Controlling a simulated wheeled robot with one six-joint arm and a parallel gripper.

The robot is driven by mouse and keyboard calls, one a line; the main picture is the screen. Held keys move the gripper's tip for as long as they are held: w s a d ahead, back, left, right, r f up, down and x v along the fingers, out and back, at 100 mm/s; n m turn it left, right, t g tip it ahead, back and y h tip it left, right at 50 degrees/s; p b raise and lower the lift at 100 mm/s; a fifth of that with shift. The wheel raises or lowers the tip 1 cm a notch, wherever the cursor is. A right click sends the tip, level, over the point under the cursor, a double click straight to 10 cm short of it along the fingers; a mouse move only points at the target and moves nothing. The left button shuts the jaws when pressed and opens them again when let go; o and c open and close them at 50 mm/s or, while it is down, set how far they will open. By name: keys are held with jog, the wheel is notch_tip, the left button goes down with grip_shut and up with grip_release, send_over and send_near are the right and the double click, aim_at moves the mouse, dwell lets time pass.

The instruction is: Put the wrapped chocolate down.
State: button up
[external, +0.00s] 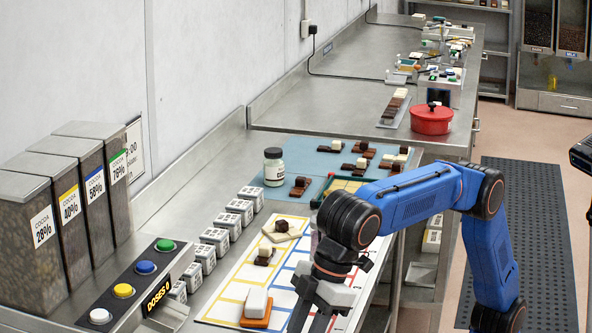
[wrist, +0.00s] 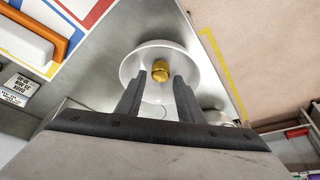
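The wrapped chocolate (wrist: 160,71) is a small gold piece in the wrist view. It appears in the middle of a round white dish (wrist: 133,67), with light space on both sides between it and my fingers. My gripper (wrist: 159,78) points down over the dish, its two dark fingers apart on either side of the chocolate. In the external view my gripper (external: 311,325) is at the bottom edge, with its fingertips cut off. The dish and chocolate do not show there. Whether the chocolate rests fully on the dish is hard to tell.
A white block on an orange base (external: 255,317) stands left of my gripper on the coloured grid mat (external: 236,285). Several small label boxes (external: 214,240) line the bench. Dark and white chocolates sit on a blue mat (external: 318,153). A red pot (external: 431,122) stands farther back.

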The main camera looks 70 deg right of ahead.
jog(key=shift+o, duration=0.7)
notch_tip(320, 180, up, 7)
jog(key=shift+f, duration=0.1)
dwell(0.4)
dwell(0.3)
